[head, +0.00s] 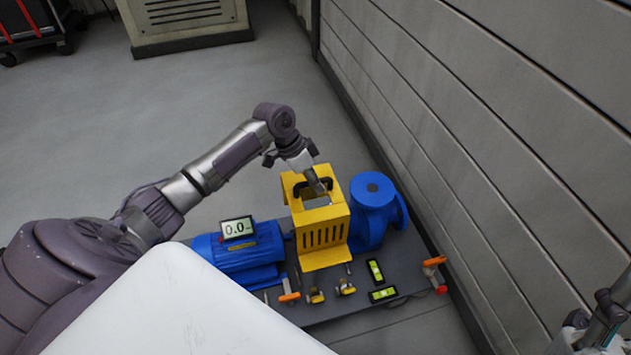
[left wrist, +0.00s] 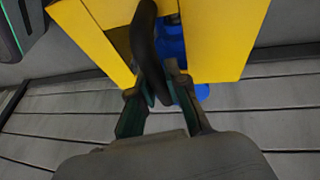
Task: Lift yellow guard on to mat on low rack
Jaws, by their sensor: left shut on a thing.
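The yellow guard (head: 322,238), a slotted box with black handles on top, stands between the blue motor (head: 240,254) and the blue pump (head: 374,207) on the dark skid base (head: 335,307). My left gripper (head: 317,186) is at the top of the guard. In the left wrist view its fingers (left wrist: 162,92) are shut around a black handle (left wrist: 146,45) of the yellow guard (left wrist: 226,35). My right gripper (head: 603,322) shows only partly at the lower right edge, away from the guard. I cannot make out a mat or low rack.
A display reading 0.0 (head: 237,228) sits on the motor. Yellow-green levels (head: 383,294) and orange-handled tools (head: 289,297) lie along the skid's front. A ribbed wall (head: 490,150) rises close on the right. A white surface (head: 185,310) fills the lower left. Open floor (head: 150,110) lies behind.

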